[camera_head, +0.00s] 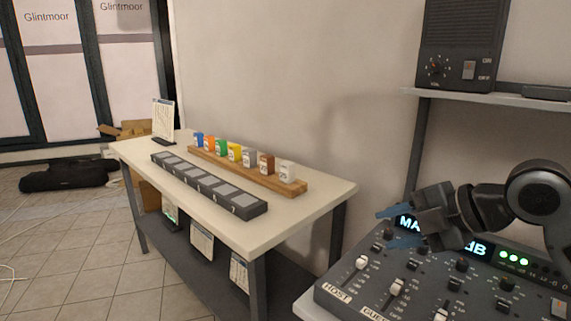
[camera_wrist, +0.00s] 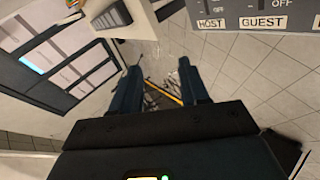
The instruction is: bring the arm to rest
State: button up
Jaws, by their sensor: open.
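My gripper (camera_head: 398,226) is on the right of the head view, above the back part of a dark mixing console (camera_head: 340,290). Its two blue fingers point left and are apart, with nothing between them. In the wrist view the open fingers (camera_wrist: 162,88) frame tiled floor with some dark gear and a yellow bar, out of focus. The gripper hides part of the console's lit display.
Left of the console stands a white table (camera_head: 318,199) with a dark panel of grey pads (camera_head: 255,208) and a wooden rack (camera_head: 297,189) of several coloured blocks. A shelf (camera_head: 490,98) with a dark speaker box (camera_head: 462,45) is above the console. Tiled floor lies left.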

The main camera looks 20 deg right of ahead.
jog(key=w+a+r+m+t+y, duration=0.1)
jog(key=w+a+r+m+t, duration=0.15)
jog(key=a+m+t, duration=0.35)
jog(key=w+a+r+m+t, duration=0.25)
jog(key=a+m, duration=0.25)
jog(key=a, duration=0.3)
jog(key=s+a+f+m+g+h, duration=0.1)
jog(key=s+a+f+m+h, duration=0.15)
jog(key=s+f+m, duration=0.5)
jog(key=s+a+f+m+g+h, duration=0.15)
jog(key=s+f+m+h, duration=0.25)
jog(key=s+f, duration=0.7)
jog(key=s+d+n+g+y, duration=0.1)
jog(key=s+d+n, duration=0.1)
jog(key=s, duration=1.9)
jog(key=shift+s+d+r, duration=0.15)
jog(key=shift+d+r, duration=0.2)
jog(key=shift+d, duration=0.35)
jog(key=shift+n, duration=0.25)
